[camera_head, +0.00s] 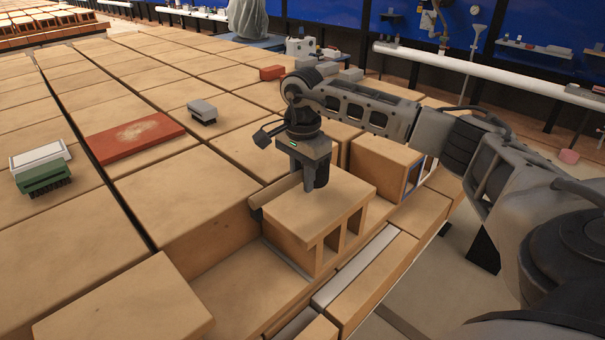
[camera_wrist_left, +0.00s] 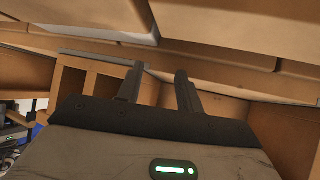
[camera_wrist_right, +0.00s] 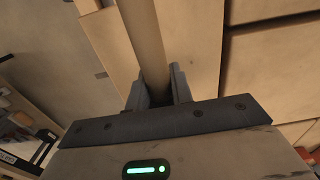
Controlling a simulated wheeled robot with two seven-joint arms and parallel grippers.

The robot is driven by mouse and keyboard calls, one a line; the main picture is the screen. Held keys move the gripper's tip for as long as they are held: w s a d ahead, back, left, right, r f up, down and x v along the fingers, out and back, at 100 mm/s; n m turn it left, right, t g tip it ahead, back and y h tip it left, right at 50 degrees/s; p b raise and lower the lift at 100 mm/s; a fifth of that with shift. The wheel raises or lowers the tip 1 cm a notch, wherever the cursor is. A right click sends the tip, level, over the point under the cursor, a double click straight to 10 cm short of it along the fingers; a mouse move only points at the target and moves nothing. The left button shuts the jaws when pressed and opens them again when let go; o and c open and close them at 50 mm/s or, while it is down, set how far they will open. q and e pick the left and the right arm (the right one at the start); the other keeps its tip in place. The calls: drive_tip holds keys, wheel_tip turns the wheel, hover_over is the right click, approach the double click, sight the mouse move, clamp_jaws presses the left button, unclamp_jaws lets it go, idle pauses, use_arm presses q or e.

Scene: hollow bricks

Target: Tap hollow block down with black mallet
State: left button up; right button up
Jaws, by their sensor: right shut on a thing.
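The hollow block (camera_head: 322,212) is a tan brick with open slots in its front side, seated among other bricks at the centre of the head view. My right gripper (camera_head: 312,165) is above its top, shut on the mallet's wooden handle (camera_wrist_right: 148,40), which shows in the right wrist view. A dark cylinder (camera_head: 321,174) below the gripper looks like the black mallet's head; I cannot tell whether it touches the block. My left gripper (camera_wrist_left: 158,80) is outside the head view. In its wrist view the fingers are apart and empty, facing wooden bricks.
Rows of tan bricks fill the left and middle. A red brick (camera_head: 135,137), a green-and-white brush (camera_head: 42,170) and a small grey brush (camera_head: 203,111) lie on them. Another hollow block (camera_head: 383,165) stands behind to the right.

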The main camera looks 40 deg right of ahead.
sight(303, 200)
use_arm(q)
drive_tip(key=shift+r, duration=0.1)
idle(0.5)
